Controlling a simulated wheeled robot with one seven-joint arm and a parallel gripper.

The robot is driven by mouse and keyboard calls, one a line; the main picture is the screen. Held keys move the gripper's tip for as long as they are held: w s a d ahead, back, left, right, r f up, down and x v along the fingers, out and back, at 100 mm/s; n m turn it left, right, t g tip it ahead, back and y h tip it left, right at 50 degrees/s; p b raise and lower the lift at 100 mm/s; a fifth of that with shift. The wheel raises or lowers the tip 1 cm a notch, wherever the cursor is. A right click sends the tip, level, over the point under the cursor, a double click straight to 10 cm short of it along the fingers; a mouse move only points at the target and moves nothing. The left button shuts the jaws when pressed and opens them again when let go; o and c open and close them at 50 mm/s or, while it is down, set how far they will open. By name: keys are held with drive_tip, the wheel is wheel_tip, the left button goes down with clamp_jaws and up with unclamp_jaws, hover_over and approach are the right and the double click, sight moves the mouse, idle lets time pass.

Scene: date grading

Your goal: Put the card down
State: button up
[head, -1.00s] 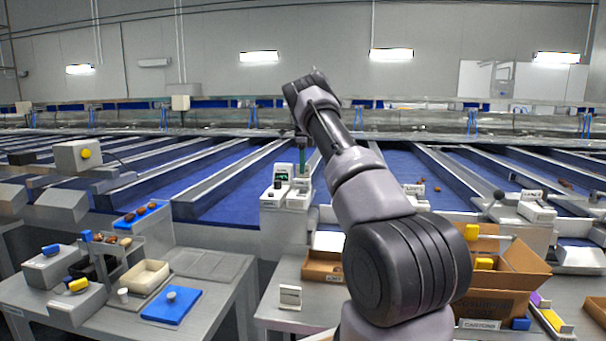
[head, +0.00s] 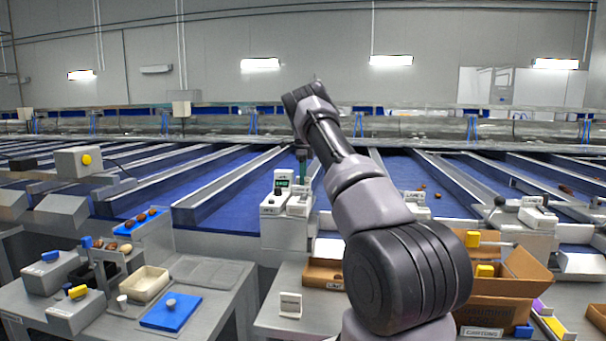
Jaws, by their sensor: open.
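My gripper (head: 303,164) is a small dark shape at the far end of my arm, pointing down. It is above the white console with a green display (head: 284,183) at the near end of a blue lane. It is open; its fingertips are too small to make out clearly. I cannot pick out a card between its fingers or surely on the console. A small white upright plate (head: 290,304) stands on the middle table, well in front of the gripper, but I cannot tell if it is a card.
The middle table (head: 268,322) has a brown tray (head: 318,283). At the left are a blue mat (head: 171,311) and a cream bin (head: 151,283). An open carton (head: 527,270) stands at the right. My arm hides part of the middle.

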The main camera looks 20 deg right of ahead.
drive_tip(key=s+a+r+n+t, duration=0.1)
drive_tip(key=s+r+n, duration=0.15)
drive_tip(key=r, duration=0.85)
drive_tip(key=s+r+n+t, duration=0.1)
drive_tip(key=s+r, duration=0.3)
drive_tip(key=r, duration=0.8)
drive_tip(key=s+a+r+n+t+y, duration=0.1)
drive_tip(key=s+a+r+n, duration=0.2)
drive_tip(key=s, duration=0.4)
drive_tip(key=s+a+r+n+t+y, duration=0.1)
drive_tip(key=s+a+r+n, duration=0.1)
drive_tip(key=s+a+r, duration=0.3)
drive_tip(key=s+a+f+n+t, duration=0.1)
drive_tip(key=s+a+f+n, duration=0.2)
drive_tip(key=s, duration=0.7)
drive_tip(key=s+a+f+n+t, duration=0.1)
drive_tip(key=s+a+f+n, duration=0.2)
drive_tip(key=s, duration=0.7)
drive_tip(key=s+a+f+n+t, duration=0.1)
drive_tip(key=s+a+f+n, duration=0.3)
drive_tip(key=s, duration=0.6)
drive_tip(key=a+n, duration=0.2)
drive_tip(key=a, duration=0.1)
drive_tip(key=shift+s, duration=0.35)
drive_tip(key=shift+d, duration=0.1)
